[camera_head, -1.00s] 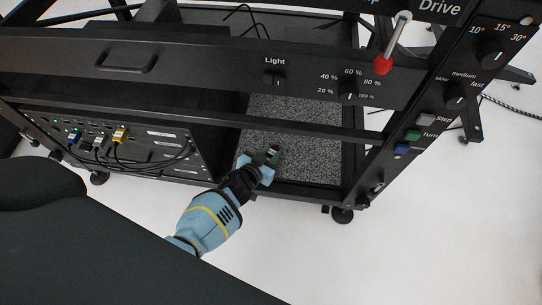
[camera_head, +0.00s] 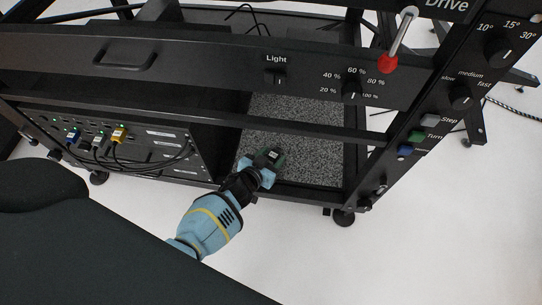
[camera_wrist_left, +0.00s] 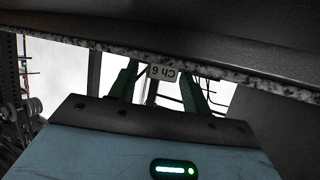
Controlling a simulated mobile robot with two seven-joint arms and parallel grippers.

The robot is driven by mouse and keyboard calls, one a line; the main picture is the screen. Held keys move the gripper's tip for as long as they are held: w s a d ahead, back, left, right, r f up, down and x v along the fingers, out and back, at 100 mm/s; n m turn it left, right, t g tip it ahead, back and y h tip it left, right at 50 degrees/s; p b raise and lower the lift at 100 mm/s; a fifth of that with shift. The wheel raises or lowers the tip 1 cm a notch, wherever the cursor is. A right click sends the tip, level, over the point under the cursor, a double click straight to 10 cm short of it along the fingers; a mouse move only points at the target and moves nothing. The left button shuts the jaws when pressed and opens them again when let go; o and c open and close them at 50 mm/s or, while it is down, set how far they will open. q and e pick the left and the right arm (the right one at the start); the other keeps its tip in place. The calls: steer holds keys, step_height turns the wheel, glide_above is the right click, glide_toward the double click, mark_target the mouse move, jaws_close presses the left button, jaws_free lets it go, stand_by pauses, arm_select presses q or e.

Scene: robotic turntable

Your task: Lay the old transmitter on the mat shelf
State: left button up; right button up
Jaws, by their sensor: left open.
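The mat shelf (camera_head: 312,140) is the low shelf with a speckled grey mat, right of the black equipment box. The old transmitter (camera_head: 273,154) looks like a small dark block with a pale label at the shelf's front left. In the left wrist view its label (camera_wrist_left: 162,72) reads "Ch 6", upside down, between the green fingers. My left gripper (camera_head: 268,161) reaches in over the shelf's front edge. Its fingers are open, on either side of the transmitter. I cannot tell whether the transmitter lies flat on the mat. My right gripper is not in view.
A black beam with the Light switch (camera_head: 276,77) and a percent dial (camera_head: 352,94) crosses above the shelf. The equipment box (camera_head: 110,140) with cables stands left. The mat behind and right of the gripper is clear.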

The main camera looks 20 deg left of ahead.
arm_select(q)
steer(key=shift+r, duration=0.25)
steer(key=p+v, duration=0.6)
steer(key=v, duration=0.6)
steer(key=shift+f, duration=0.1)
steer(key=s+a+f+g+y, duration=0.1)
steer(key=s+a+g, duration=0.1)
steer(key=s, duration=1)
steer(key=s+a+f+g, duration=0.1)
steer(key=s+a+g, duration=0.1)
steer(key=s, duration=1.1)
steer(key=s+d+r+g, duration=0.1)
steer(key=s+r, duration=0.3)
steer(key=s, duration=0.5)
steer(key=s+d+r+g+h, duration=0.1)
steer(key=s+r+g, duration=0.3)
steer(key=s, duration=0.6)
steer(key=shift+s+d+r+m, duration=0.25)
steer(key=shift+s+d+m, duration=0.15)
steer(key=shift+d, duration=0.2)
